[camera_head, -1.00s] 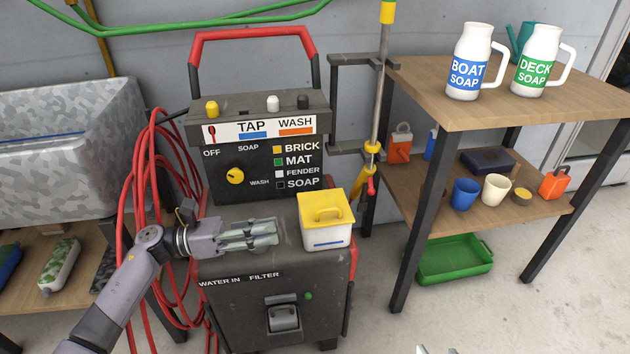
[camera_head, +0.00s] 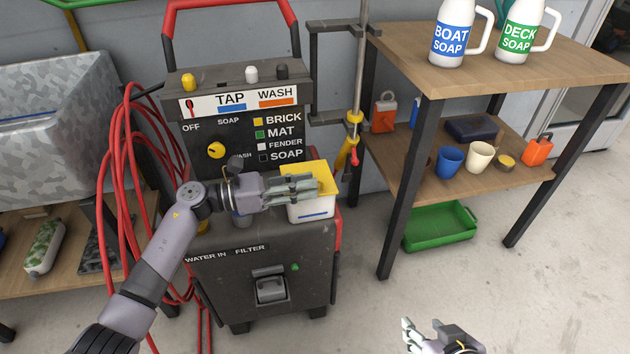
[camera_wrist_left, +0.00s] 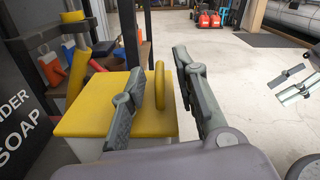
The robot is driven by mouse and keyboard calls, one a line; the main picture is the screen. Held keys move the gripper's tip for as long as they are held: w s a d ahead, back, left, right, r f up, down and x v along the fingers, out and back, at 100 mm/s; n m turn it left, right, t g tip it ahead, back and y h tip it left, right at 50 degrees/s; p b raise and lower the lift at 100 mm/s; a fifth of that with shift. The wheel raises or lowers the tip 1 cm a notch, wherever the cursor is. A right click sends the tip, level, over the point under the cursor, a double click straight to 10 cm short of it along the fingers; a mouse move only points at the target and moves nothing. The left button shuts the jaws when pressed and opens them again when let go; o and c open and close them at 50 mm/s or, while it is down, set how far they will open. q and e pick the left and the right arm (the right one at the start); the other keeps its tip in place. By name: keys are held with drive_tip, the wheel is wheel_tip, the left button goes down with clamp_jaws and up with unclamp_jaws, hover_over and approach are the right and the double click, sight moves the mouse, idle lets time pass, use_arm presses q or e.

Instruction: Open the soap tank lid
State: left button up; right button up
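The soap tank (camera_head: 312,211) is a small white box with a yellow lid (camera_head: 316,170) on top of the dark wash machine. The lid sits shut and level. My left gripper (camera_head: 314,187) is over the lid and hides its handle in the head view. In the left wrist view, the lid's yellow handle (camera_wrist_left: 159,86) stands between the two open fingers of the left gripper (camera_wrist_left: 170,62). I see a gap to the right finger; contact on the left side cannot be told. My right gripper (camera_head: 416,335) is open and empty above the floor at the bottom.
The machine's control panel (camera_head: 245,98) rises behind the tank. Red hose (camera_head: 125,215) hangs at left beside a grey basin (camera_head: 50,130). Floor in front is clear.

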use_arm(q)
drive_tip(key=shift+x, duration=1.45)
drive_tip(key=shift+c, duration=0.2)
clamp_jaws()
